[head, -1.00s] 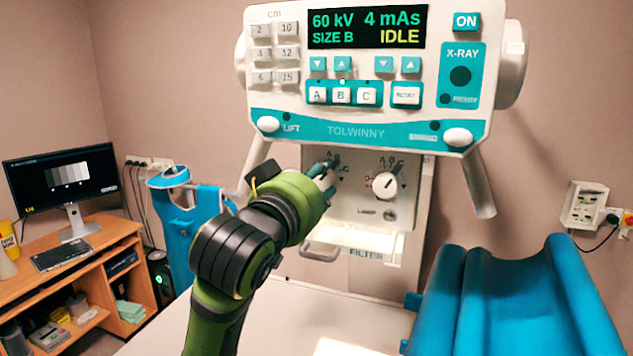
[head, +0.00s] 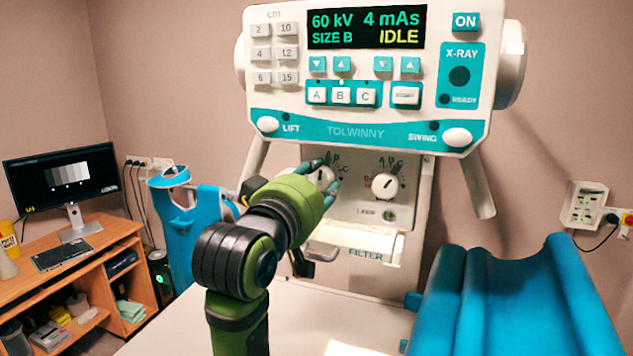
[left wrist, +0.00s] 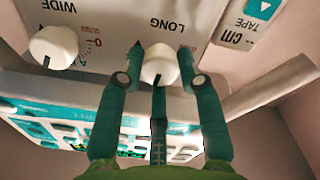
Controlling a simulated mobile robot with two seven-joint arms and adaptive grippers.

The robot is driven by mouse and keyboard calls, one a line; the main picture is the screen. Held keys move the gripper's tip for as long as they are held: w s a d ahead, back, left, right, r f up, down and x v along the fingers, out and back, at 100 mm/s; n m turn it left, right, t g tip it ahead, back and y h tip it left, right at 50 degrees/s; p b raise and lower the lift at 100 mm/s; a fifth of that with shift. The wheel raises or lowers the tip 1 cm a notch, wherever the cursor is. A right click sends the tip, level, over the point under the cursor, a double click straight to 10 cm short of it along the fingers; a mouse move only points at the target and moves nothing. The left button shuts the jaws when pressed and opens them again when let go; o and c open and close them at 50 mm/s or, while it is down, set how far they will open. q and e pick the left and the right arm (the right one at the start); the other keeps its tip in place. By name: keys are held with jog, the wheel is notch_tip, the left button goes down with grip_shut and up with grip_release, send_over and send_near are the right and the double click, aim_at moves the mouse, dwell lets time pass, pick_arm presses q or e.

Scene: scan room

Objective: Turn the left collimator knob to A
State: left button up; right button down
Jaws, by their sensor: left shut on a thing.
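The left collimator knob (head: 322,175) is a white round knob on the panel under the console, partly hidden by my left gripper (head: 322,177). In the left wrist view, which is upside down, the same knob (left wrist: 160,64) stands by the word LONG. My left gripper (left wrist: 164,74) has its green fingers on both sides of it and is shut on it. A dark pointer line on the knob runs toward the bottom of that view. The letter it meets is hidden. The right knob (head: 387,185), marked WIDE in the wrist view, is free. My right gripper is not in view.
The console (head: 365,130) overhangs the knobs, its display reading SIZE B and IDLE. A filter slot (head: 365,253) is below the panel. A blue padded cradle (head: 510,300) stands at the right, and a desk with a monitor (head: 62,180) at the left.

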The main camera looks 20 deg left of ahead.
pick_arm(q)
jog(key=shift+r, duration=0.35)
jog(key=o, duration=1.1)
jog(key=shift+o, duration=0.2)
jog(key=shift+w+f, duration=0.3)
jog(key=shift+w, duration=0.05)
jog(key=shift+s, duration=0.2)
